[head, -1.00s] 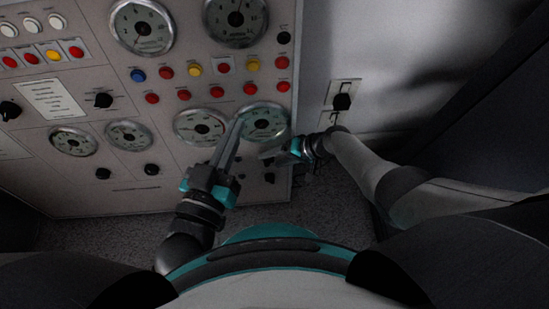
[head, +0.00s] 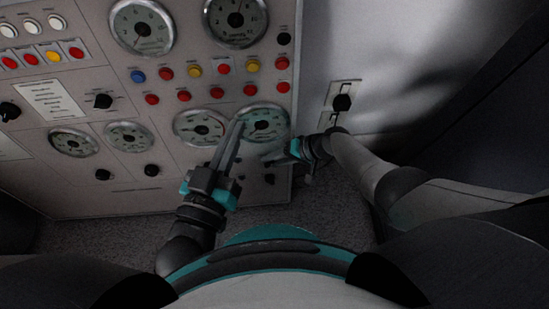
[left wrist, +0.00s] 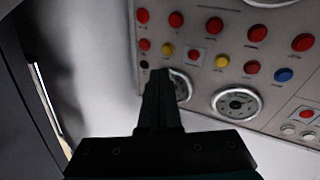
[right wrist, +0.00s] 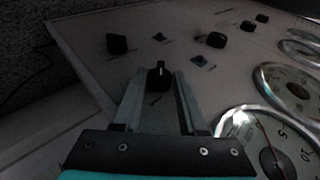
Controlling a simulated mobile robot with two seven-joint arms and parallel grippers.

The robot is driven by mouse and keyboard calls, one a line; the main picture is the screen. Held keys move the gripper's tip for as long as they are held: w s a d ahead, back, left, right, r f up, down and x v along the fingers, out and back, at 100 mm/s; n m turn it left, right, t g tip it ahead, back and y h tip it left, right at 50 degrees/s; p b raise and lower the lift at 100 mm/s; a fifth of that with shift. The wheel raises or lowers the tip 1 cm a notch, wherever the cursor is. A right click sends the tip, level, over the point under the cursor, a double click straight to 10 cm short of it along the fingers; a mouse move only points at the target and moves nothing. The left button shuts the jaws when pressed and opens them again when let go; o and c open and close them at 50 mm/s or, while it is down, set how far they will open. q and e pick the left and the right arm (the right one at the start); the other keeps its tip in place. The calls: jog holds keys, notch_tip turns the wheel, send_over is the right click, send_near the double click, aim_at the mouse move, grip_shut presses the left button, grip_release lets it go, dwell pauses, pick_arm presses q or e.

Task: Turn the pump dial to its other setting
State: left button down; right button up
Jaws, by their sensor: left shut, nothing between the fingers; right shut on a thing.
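The pump dial (right wrist: 158,77) appears to be the black knob with a pale pointer mark in the right wrist view; its label is not readable. My right gripper (right wrist: 160,82) is shut on this knob, one finger on each side. In the head view my right gripper (head: 270,158) is at the lower right of the panel and hides the knob. My left gripper (head: 240,124) is shut and empty, its fingertips in front of the lower right gauges; its fingers also show together in the left wrist view (left wrist: 160,78).
The grey control panel (head: 225,105) carries several round gauges, coloured buttons and other black knobs. A large gauge (right wrist: 270,140) lies close to the right gripper. A wall switch (head: 342,102) is right of the panel. Open floor (head: 110,235) lies below.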

grip_shut()
pick_arm(q)
jog(key=shift+w+a+f+m+g+y+p, duration=0.25)
jog(key=shift+a+f+g+p, duration=0.2)
jog(key=shift+g, duration=0.3)
jog(key=shift+w+a+f+m+g+y+p, duration=0.15)
jog(key=shift+w+a+f+g+y+p, duration=0.3)
jog(key=shift+g, duration=0.3)
pick_arm(e)
jog(key=shift+a+r+h, duration=0.1)
jog(key=shift+h, duration=0.6)
pick_arm(q)
jog(key=shift+s+d, duration=0.15)
jog(key=shift+s, duration=0.05)
pick_arm(e)
jog(key=o, duration=1)
grip_release()
jog(key=shift+o, duration=0.2)
